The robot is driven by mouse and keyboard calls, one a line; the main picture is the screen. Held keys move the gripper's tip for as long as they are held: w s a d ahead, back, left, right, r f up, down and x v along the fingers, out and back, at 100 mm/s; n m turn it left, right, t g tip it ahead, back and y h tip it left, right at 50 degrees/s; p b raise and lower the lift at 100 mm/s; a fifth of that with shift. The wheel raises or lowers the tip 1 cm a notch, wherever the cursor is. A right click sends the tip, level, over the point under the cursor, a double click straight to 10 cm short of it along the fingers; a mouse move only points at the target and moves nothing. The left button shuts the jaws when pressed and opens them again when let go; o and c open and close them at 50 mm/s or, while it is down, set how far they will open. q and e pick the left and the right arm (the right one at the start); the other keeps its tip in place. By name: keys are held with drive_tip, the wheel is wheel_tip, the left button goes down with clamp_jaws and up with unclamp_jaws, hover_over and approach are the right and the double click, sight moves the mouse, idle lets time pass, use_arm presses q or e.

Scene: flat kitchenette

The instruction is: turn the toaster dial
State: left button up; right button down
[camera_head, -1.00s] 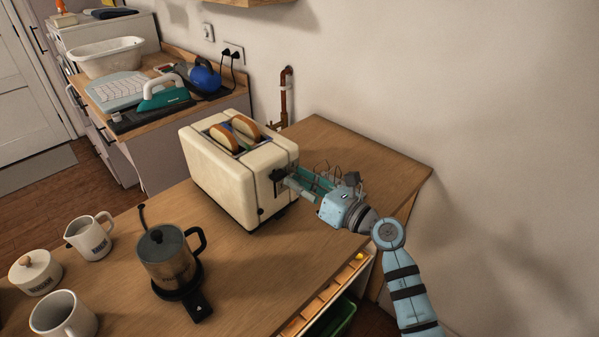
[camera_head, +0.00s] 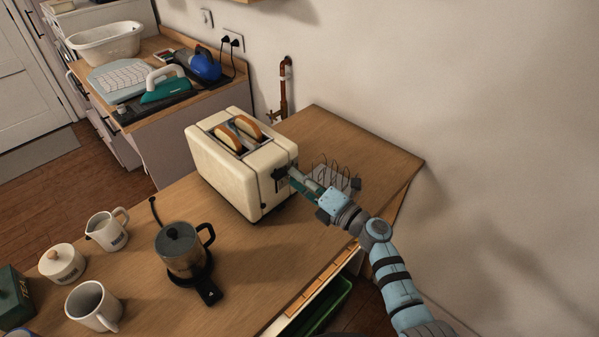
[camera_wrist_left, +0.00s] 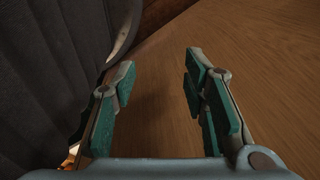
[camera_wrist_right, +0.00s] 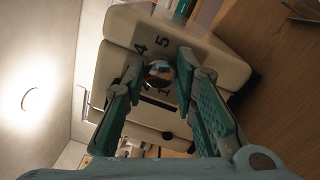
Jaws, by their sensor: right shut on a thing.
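The cream toaster (camera_head: 228,178) stands on the wooden counter with two bread slices (camera_head: 238,130) in its slots. Its control end faces right, toward my right arm. My right gripper (camera_head: 287,175) is at that end, and its arm comes in from the lower right. In the right wrist view, the shiny round dial (camera_wrist_right: 160,73) sits between the fingertips of my right gripper (camera_wrist_right: 159,80), which are shut on it. Numbers show on the toaster face (camera_wrist_right: 205,60) around the dial. My left gripper (camera_wrist_left: 158,75) shows only in its wrist view, open and empty above a wooden surface.
A wire rack (camera_head: 338,176) stands just behind my right gripper. A metal pot (camera_head: 180,253) on a dark base, a jug (camera_head: 107,230), a lidded bowl (camera_head: 62,264) and a mug (camera_head: 93,306) stand at the front left. The counter's right end is mostly clear.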

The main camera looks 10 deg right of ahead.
drive_tip(key=shift+m+p, duration=0.65)
drive_tip(key=shift+m, duration=0.55)
drive_tip(key=shift+f, duration=0.1)
drive_tip(key=c, duration=1.3)
unclamp_jaws()
drive_tip(key=shift+s, duration=0.1)
drive_tip(key=r+v, duration=0.1)
drive_tip(key=v, duration=1.1)
drive_tip(key=shift+f, duration=0.4)
drive_tip(key=shift+a, duration=0.1)
